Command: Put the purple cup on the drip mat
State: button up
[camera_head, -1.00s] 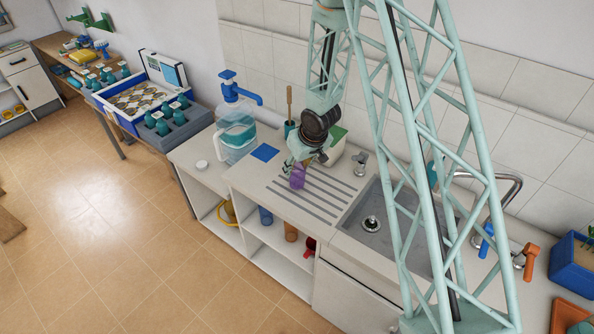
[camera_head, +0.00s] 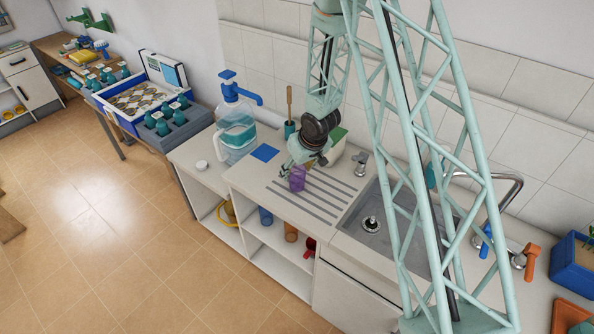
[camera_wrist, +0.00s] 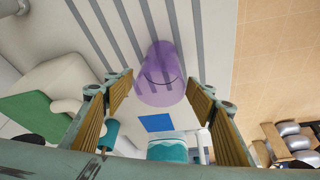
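The purple cup (camera_head: 297,180) is see-through and sits on the grooved drainboard beside the sink. In the wrist view the cup (camera_wrist: 162,70) lies between and just beyond my fingertips, with gaps on both sides. I cannot tell for sure whether it stands upright or leans. My gripper (camera_head: 301,166) is open just above the cup; its spread fingers also show in the wrist view (camera_wrist: 158,88). A flat blue square, which looks like the drip mat (camera_head: 264,152), lies bare on the counter left of the cup; it also shows in the wrist view (camera_wrist: 157,123).
A water jug with a blue pump (camera_head: 236,125) stands left of the blue square. A white container with a green top (camera_head: 337,144) is behind my gripper. A white round lid (camera_head: 202,165) lies far left.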

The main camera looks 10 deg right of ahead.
jog(key=shift+r, duration=0.2)
jog(key=shift+r, duration=0.2)
jog(key=p+v, duration=0.2)
jog(key=v, duration=0.9)
jog(key=shift+s+r+p, duration=0.2)
jog(key=shift+s+p, duration=0.05)
jog(key=shift+p, duration=0.1)
jog(key=shift+d, duration=0.1)
dwell(0.6)
